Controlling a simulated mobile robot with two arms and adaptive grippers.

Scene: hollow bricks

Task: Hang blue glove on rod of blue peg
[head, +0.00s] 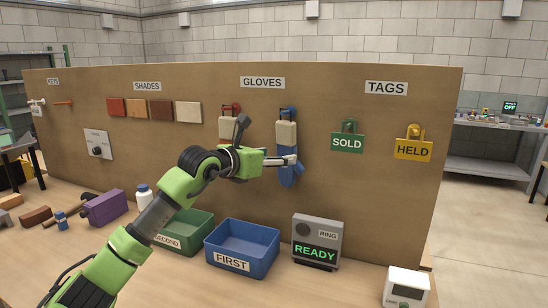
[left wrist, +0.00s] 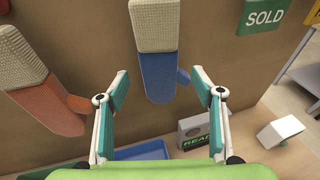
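The blue glove (head: 290,177), with a cream knitted cuff, hangs upright against the board below the blue peg (head: 289,112). Whether its loop is around the rod is too small to tell. My left gripper (head: 291,161) is at the glove's blue part, just under the cuff. In the left wrist view its fingers (left wrist: 163,82) are spread wide, with the blue glove (left wrist: 156,75) ahead between them and no clear contact. The blue peg is outside that view. My right gripper is in neither view.
An orange-red glove (left wrist: 45,103) hangs to the left under a red peg (head: 230,108). SOLD (head: 347,143) and HELD (head: 413,149) tags hang to the right. Below stand a blue bin (head: 241,262), a green bin (head: 205,228) and a READY box (head: 317,240).

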